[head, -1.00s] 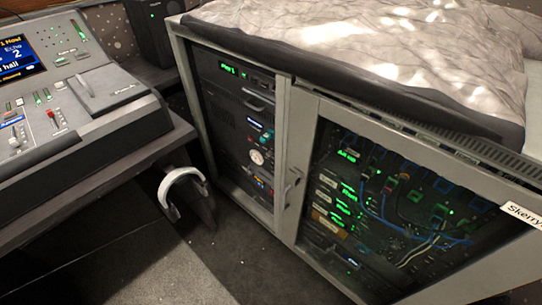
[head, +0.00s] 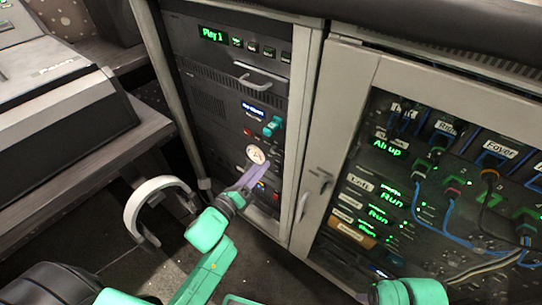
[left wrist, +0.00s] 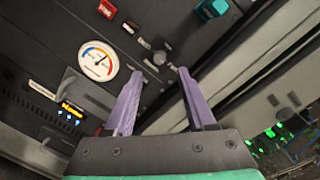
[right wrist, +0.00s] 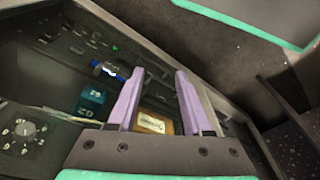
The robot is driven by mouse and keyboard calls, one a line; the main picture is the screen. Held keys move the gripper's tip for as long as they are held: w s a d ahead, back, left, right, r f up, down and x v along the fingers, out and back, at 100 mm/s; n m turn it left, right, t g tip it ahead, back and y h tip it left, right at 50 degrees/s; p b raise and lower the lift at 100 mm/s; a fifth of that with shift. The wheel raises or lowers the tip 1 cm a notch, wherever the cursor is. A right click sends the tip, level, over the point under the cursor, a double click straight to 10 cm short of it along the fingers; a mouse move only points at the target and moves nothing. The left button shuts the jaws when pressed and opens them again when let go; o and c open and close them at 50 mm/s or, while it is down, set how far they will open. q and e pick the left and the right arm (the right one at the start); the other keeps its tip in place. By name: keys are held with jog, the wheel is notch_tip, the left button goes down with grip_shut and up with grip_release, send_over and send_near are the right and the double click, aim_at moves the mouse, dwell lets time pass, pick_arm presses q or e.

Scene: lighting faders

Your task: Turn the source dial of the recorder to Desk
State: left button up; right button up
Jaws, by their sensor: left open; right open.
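The rack front shows a unit with a small lit blue display (head: 253,110) and a teal knob (head: 272,127) beside it. The teal knob also shows at the top of the left wrist view (left wrist: 212,8). A small round grey knob (left wrist: 160,57) with a small label sits lower on the panel. I cannot read which control is the source dial.
A white-framed rack door with a lock (head: 313,190) stands to the right, with lit patch gear (head: 440,170) behind it. In the right wrist view lie a teal box (right wrist: 92,100) and a numbered dial (right wrist: 25,130).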

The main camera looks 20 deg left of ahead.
aim_at(272, 152)
pick_arm(q)
jog(key=x, duration=0.6)
jog(key=shift+w+d+b, duration=0.15)
jog(key=shift+w+b, duration=0.2)
jog(key=shift+w, duration=0.05)
pick_arm(e)
jog(key=shift+s+a+r, duration=0.1)
jog(key=shift+s+r, duration=0.05)
jog(key=shift+r, duration=0.45)
jog(key=shift+s+r, duration=0.1)
jog(key=shift+r, duration=0.45)
pick_arm(q)
grip_shut()
